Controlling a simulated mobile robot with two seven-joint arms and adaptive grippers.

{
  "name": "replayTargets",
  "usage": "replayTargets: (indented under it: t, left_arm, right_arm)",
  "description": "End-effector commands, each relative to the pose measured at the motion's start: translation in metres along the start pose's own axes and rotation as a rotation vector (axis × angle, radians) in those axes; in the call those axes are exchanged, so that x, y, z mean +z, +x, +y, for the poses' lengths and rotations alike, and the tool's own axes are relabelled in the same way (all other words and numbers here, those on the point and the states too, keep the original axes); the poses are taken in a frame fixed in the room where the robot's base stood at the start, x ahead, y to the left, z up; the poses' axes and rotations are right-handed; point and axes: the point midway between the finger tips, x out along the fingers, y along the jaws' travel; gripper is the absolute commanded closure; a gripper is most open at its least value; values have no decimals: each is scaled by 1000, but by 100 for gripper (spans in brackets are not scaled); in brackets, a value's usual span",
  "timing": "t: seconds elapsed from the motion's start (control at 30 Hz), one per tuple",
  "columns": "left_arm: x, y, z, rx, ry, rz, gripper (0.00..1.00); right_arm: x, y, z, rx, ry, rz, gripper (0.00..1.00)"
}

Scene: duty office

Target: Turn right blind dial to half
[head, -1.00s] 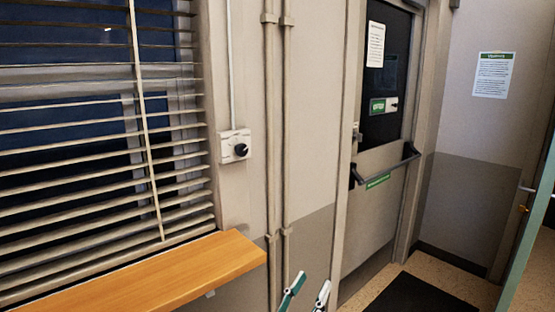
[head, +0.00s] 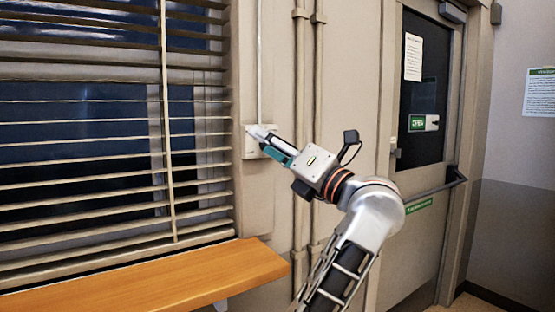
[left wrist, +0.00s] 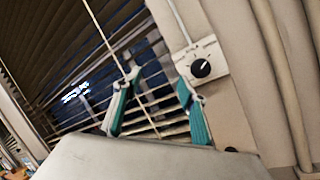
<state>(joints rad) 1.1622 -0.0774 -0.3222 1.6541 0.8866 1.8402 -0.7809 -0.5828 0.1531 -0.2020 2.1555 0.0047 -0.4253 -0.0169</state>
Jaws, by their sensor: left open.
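The right blind dial is a black round knob (left wrist: 201,68) on a white wall box, seen in the left wrist view just right of my left gripper's fingers. A pale pointer mark shows on it, with printed marks around it. In the head view the box (head: 251,150) shows beside the window frame, its knob hidden behind my left gripper (head: 266,143). In the left wrist view my left gripper (left wrist: 158,82) is open, with nothing between its teal-padded fingers; the knob lies outside them. My right gripper is not in view.
Slatted blinds (head: 90,135) cover the window at left, with a wooden sill (head: 150,280) below. Vertical pipes (head: 308,110) run right of the dial. A door (head: 420,150) with a push bar stands farther right.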

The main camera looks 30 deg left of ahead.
Motion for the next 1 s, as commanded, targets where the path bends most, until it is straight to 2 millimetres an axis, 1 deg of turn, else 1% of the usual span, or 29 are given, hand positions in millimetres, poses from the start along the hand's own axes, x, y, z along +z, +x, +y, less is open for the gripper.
replayTargets:
  t: [0.03, 0.2, 0.37, 0.47, 0.57, 0.83, 1.0]
  left_arm:
    - [0, -3, -16, -65, -40, 31, 58]
    - [15, -11, -36, -250, -159, 107, 58]
    - [26, -18, -43, -341, -211, 132, 58]
    - [28, -16, -44, -356, -220, 137, 58]
    - [28, -6, -47, -355, -221, 137, 58]
    - [22, 32, -62, -351, -219, 138, 58]
    - [22, 48, -68, -354, -219, 136, 58]
  right_arm:
    - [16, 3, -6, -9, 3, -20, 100]
    - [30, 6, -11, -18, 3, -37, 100]
    - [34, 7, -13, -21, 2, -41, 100]
    - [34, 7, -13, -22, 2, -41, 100]
    - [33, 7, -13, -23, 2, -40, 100]
    - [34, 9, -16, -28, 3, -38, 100]
    - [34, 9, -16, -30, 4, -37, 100]
